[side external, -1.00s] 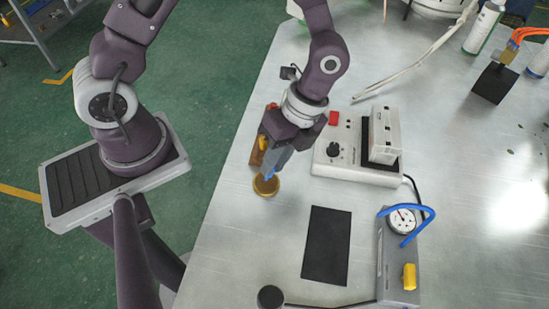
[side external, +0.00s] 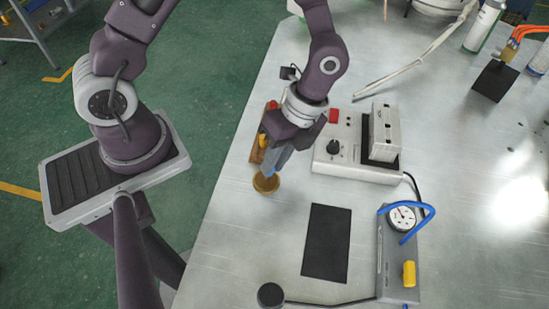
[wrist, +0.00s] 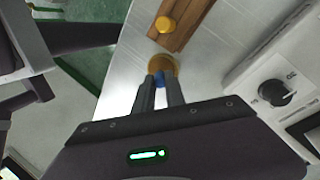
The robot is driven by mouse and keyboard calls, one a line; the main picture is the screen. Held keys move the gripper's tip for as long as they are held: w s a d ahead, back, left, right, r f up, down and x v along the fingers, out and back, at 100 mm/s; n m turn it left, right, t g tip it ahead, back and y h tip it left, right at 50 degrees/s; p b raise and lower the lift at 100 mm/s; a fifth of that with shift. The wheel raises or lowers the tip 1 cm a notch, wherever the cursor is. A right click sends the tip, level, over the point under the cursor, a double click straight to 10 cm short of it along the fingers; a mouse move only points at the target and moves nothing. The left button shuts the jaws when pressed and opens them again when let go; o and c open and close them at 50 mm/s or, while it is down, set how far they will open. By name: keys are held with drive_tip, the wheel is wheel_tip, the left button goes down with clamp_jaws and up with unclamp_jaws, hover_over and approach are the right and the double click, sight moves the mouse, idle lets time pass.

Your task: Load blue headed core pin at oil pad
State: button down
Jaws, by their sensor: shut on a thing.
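The blue headed core pin (wrist: 157,80) shows as a small blue patch between my fingertips in the wrist view. My gripper (wrist: 160,87) is shut on it; my fingers hide most of the pin. The gripper (side external: 270,170) also shows in the side view, pointing down over the oil pad. The oil pad (side external: 265,186) is a small round, amber dish on the metal table. In the wrist view the oil pad (wrist: 166,64) lies just beyond my fingertips. Whether the pin's lower end touches the pad cannot be told.
A wooden rack (wrist: 187,22) with a yellow headed pin (wrist: 166,24) stands just beyond the pad. A white control box (side external: 345,150) is to the right.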

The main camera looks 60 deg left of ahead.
idle(0.3)
drive_tip(key=shift+r, duration=3.5)
